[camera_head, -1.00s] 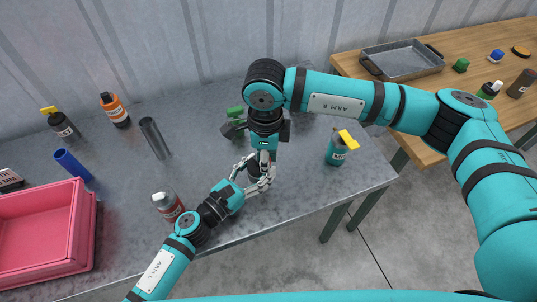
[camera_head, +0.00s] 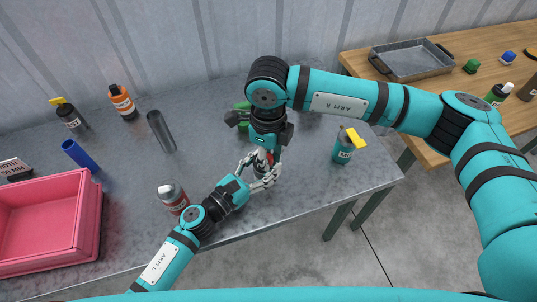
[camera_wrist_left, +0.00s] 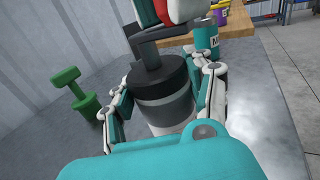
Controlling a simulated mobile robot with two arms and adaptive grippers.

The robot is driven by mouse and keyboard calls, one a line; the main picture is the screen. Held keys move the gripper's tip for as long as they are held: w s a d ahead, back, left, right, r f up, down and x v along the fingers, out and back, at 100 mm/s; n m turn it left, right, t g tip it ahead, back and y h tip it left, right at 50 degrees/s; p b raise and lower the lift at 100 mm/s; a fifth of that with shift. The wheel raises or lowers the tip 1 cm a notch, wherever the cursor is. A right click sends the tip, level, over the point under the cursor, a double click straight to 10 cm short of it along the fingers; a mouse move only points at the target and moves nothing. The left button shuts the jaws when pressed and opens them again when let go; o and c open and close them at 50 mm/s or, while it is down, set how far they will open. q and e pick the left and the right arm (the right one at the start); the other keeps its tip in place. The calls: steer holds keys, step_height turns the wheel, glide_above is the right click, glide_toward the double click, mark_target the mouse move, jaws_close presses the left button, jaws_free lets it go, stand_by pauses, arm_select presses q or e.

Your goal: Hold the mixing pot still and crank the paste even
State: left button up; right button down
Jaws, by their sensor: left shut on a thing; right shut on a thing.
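The mixing pot (camera_wrist_left: 165,105) stands upright in the left wrist view, a grey cylinder with a dark top and a paler lower part. In the head view it is mostly hidden by my grippers. My left gripper (camera_wrist_left: 163,100) is shut on the pot, fingers along both its sides; it also shows in the head view (camera_head: 263,171). A dark crank (camera_wrist_left: 158,42) rises from the pot's top with a bent arm. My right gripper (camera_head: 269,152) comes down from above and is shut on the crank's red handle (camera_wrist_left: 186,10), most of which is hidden.
A red-and-grey can (camera_head: 172,197) stands close to my left wrist. A teal can with yellow top (camera_head: 345,147) is right of the pot. A green object (camera_head: 242,112) stands behind. A grey cylinder (camera_head: 160,131), bottles and a pink crate (camera_head: 95,235) lie left.

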steer(key=c, duration=1.1)
jaws_free()
steer(key=shift+c, duration=0.2)
step_height(320, 180, up, 12)
